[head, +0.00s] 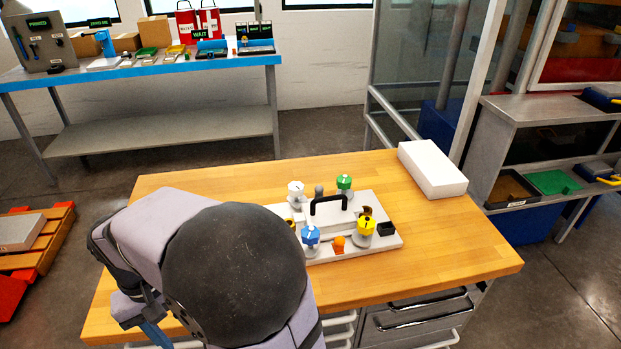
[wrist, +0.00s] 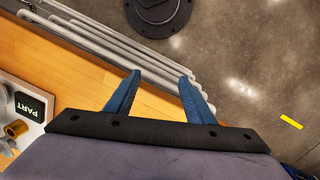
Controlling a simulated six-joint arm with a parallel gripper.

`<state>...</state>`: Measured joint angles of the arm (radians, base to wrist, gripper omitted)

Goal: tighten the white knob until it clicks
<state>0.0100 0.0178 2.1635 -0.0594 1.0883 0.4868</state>
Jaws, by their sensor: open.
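The white knob (head: 296,188) stands at the back left of a pale fixture (head: 389,242) on the wooden table. A green knob (head: 344,182), a blue knob (head: 310,236) and a yellow knob (head: 366,225) stand on the same fixture, around a black handle (head: 328,205). My gripper (wrist: 158,88) is open and empty in the wrist view, over the table edge and the grey rails. It is away from the white knob, which I cannot identify in the wrist view. My arm covers part of the fixture's left side in the head view.
An orange piece (head: 338,244) sits at the fixture's front. A white block (head: 432,169) lies at the table's back right. The wooden table (head: 440,262) is clear on the right. A "PART" display (wrist: 30,104) and a brass fitting (wrist: 15,128) show at the wrist view's left.

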